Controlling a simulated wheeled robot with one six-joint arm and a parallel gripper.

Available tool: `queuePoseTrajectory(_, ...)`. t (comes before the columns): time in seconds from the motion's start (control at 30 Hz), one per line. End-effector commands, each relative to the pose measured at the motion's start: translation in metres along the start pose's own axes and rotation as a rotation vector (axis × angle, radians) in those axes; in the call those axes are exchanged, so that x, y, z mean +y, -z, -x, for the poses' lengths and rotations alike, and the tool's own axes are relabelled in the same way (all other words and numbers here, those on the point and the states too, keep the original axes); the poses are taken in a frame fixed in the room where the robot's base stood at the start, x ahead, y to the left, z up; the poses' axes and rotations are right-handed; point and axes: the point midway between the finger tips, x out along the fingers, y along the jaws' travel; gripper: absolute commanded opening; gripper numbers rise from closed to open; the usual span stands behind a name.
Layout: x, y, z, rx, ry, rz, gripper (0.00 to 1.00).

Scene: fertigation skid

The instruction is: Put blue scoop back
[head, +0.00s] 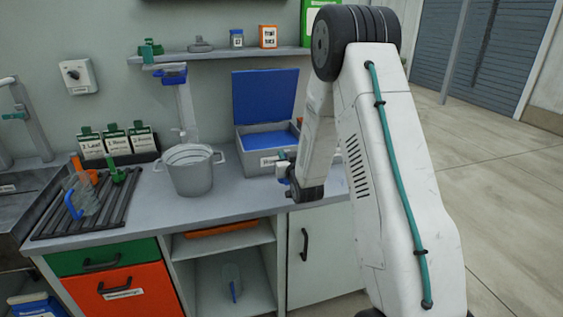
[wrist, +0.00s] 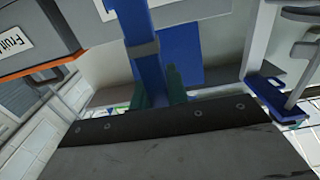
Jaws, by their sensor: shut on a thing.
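My gripper (head: 284,166) is over the counter, in front of the grey bin (head: 246,140) with a raised blue lid (head: 264,98) and blue contents. In the wrist view, the green fingertips of my gripper (wrist: 157,90) are shut on a long blue piece, which I take to be the blue scoop (wrist: 149,68). Its far end runs up out of the picture. The wrist view also shows a grey box labelled "Fruit" (wrist: 35,32) with an orange edge at upper left.
A grey bucket (head: 190,172) stands left of the bin. A black rack (head: 85,205) holds a clear jug with a blue handle (head: 85,192) and green and orange tools. A wall shelf (head: 225,54) and a bracket with a blue tray (head: 173,76) are behind.

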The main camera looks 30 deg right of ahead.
Motion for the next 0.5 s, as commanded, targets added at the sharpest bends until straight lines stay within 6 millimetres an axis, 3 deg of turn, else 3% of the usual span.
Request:
queuePoseTrajectory(0.1, 0.001, -0.001, -0.006, 0.002, 0.000, 0.000, 0.00)
queuePoseTrajectory(0.3, 0.004, -0.034, -0.005, -0.002, -0.003, 0.000, 0.00)
queuePoseTrajectory(0.5, 0.004, -0.036, -0.005, 0.002, -0.003, 0.000, 0.00)
